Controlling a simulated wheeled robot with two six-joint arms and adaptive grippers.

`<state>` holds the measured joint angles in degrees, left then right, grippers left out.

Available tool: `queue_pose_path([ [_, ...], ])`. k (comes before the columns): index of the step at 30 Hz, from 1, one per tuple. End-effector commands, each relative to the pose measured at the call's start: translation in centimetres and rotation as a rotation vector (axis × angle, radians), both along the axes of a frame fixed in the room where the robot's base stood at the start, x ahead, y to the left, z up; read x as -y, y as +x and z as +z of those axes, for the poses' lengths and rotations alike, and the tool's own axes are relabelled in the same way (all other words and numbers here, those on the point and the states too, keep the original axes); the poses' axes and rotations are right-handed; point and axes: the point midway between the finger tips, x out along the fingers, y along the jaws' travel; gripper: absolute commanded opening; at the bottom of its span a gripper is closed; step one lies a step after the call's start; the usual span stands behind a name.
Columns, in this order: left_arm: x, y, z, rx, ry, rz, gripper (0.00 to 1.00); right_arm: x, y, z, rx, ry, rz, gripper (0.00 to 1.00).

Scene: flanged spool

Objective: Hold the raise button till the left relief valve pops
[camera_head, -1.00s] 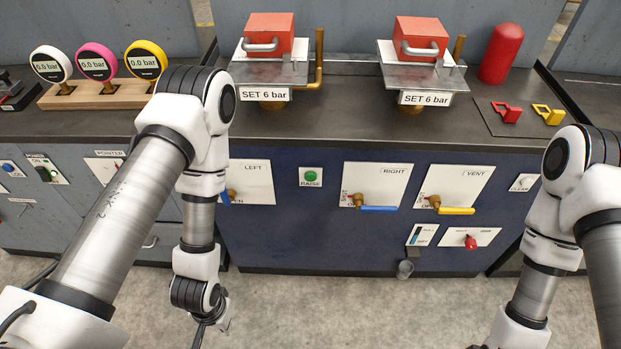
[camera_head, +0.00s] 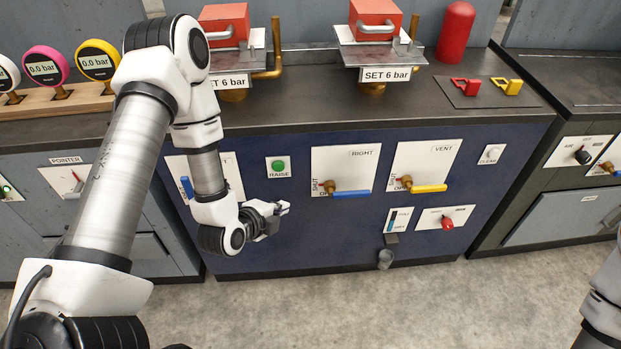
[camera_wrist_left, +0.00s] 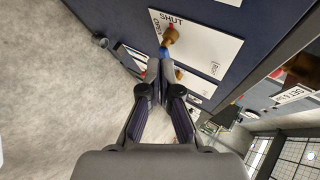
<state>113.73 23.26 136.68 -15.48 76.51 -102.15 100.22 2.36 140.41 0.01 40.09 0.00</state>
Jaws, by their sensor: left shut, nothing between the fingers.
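The green raise button (camera_head: 279,165) sits on a white RAISE plate on the blue cabinet front. My left gripper (camera_head: 284,208) is shut and empty, below the button and apart from it. In the left wrist view its fingers (camera_wrist_left: 164,84) point toward a SHUT/OPEN valve plate (camera_wrist_left: 205,48). I cannot make out the button there. The left relief valve has a red block (camera_head: 224,22) with a handle, standing on the cabinet top. My left arm partly covers its SET 6 bar label (camera_head: 228,81). My right gripper is out of view.
The right relief valve (camera_head: 375,20) stands alongside. The right valve's blue handle (camera_head: 351,194) and the vent's yellow handle (camera_head: 429,188) stick out at the right. The yellow gauge (camera_head: 98,60) and pink gauge (camera_head: 43,65) read 0.0 bar. Open floor (camera_head: 400,310) lies in front.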

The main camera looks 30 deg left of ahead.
Motion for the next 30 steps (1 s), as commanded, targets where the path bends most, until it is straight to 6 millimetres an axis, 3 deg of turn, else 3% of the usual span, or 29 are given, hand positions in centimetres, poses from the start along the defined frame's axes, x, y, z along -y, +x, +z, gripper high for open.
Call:
queue_pose_path([
  [2,-0.5,0.5,0.0,0.02,-0.009,0.019,0.0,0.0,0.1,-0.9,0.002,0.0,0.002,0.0],
  [16,-0.9,1.3,0.4,0.024,-0.01,0.018,0.0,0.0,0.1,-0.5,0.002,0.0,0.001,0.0],
  [30,-4.3,6.8,0.6,0.024,-0.009,0.018,0.0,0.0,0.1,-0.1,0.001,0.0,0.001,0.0],
])
